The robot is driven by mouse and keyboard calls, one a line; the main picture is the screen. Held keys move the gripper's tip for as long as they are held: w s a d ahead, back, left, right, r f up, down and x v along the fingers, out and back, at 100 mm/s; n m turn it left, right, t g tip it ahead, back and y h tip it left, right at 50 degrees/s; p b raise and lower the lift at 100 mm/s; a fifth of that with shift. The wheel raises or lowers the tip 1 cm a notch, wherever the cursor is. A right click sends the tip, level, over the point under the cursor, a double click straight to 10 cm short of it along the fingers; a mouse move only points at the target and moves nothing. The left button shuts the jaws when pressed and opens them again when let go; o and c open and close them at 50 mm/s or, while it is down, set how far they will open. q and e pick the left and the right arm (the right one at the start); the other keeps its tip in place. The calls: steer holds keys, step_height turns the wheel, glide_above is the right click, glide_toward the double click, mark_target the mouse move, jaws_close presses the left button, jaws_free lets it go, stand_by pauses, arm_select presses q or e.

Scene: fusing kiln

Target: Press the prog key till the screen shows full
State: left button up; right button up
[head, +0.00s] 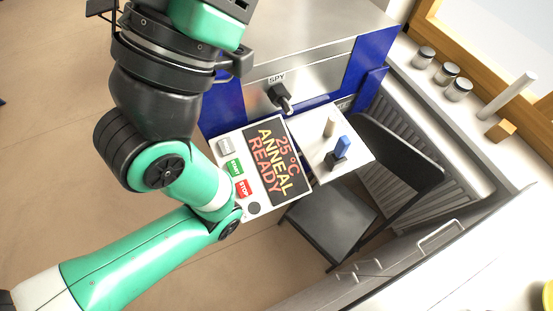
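The control panel (258,203) is a white box on the kiln's front, tilted in the picture. Its dark screen (278,165) reads "25 °C ANNEAL READY" in orange and red letters. Down its left side are a grey key (225,147) whose label is too small to read, a green START key (234,167) and a red STOP key (242,188). A dark round knob (254,208) sits below them. A green and black arm of mine passes close to the panel's left edge in the picture. No fingertips of either gripper show, and nothing is seen touching the keys.
The kiln (310,55) has a black fitting (279,95) under a SPY label. Beside the panel, a white shelf (315,150) holds a pale peg and a blue-topped switch (341,147). A black chair (330,215) stands at right. Several jars (446,73) line the sill.

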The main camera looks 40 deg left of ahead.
arm_select(q)
jaws_close()
stand_by(0.3)
stand_by(1.5)
